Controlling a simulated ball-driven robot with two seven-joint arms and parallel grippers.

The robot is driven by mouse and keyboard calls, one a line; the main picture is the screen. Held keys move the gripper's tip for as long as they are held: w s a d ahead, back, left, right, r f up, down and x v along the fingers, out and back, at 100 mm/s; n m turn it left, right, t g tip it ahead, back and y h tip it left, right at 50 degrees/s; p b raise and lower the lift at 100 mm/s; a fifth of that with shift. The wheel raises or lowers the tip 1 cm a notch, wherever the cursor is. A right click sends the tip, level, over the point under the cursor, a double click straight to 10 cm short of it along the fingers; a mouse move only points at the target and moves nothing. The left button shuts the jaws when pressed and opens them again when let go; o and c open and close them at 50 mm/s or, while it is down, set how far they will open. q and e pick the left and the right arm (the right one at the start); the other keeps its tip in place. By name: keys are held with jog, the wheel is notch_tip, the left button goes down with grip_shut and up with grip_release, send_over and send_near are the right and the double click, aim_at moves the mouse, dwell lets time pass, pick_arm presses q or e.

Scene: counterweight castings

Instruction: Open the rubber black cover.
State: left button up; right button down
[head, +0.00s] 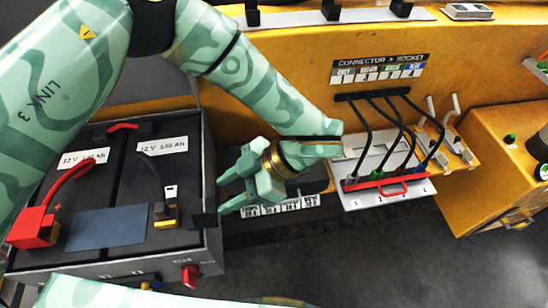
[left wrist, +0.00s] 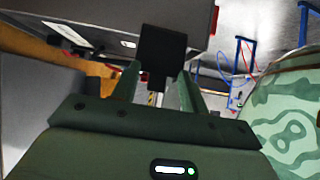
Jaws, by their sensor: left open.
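A small black piece (head: 204,220), likely the rubber cover, sits at the right edge of the grey battery box (head: 160,268). In the left wrist view a black square flap (left wrist: 162,48) stands just ahead of the fingers, with a narrower black tab below it between them. My left gripper (head: 226,196) is open beside the box's right side, its fingertips close to the black piece. In the left wrist view the gripper (left wrist: 157,92) has a finger on each side of the tab. I cannot tell whether they touch it. What lies behind the flap is hidden.
The box holds black batteries with a red terminal cover (head: 35,226) and a yellow-black connector (head: 166,212). A red knob (head: 190,276) sticks out of its front.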

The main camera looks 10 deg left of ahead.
pick_arm(q)
jog(key=b+v, duration=0.3)
jog(key=v, duration=1.3)
jog(key=shift+d+f, duration=0.1)
jog(key=shift+d, duration=0.05)
